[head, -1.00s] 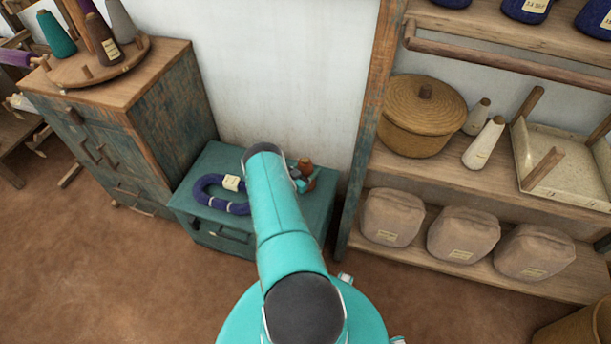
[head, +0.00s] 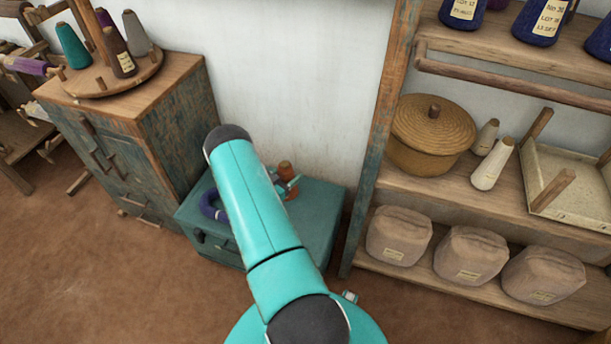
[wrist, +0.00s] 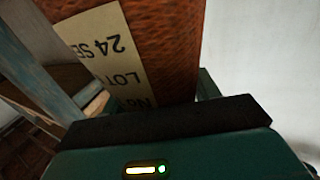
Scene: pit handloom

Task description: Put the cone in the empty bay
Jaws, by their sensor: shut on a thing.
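A rust-orange cone (head: 286,168) is held in my gripper (head: 289,187), which shows just past my arm, in front of the white wall and over the back of the low teal chest. In the wrist view the cone (wrist: 175,45) fills the upper middle, with a cream label that reads upside down. A dark gripper pad (wrist: 180,120) lies against its lower part in the picture. My arm hides part of the gripper in the head view. I cannot tell which place is the empty bay; the upper shelf with indigo cones (head: 540,22) is cut off by the frame.
A round peg rack (head: 97,80) with several cones stands on the wooden cabinet (head: 165,110) at left. A purple-blue hank (head: 208,203) lies on the teal chest (head: 318,215), partly behind my arm. The right shelf holds a lidded basket (head: 430,130), two pale cones, a tray and cloth bundles.

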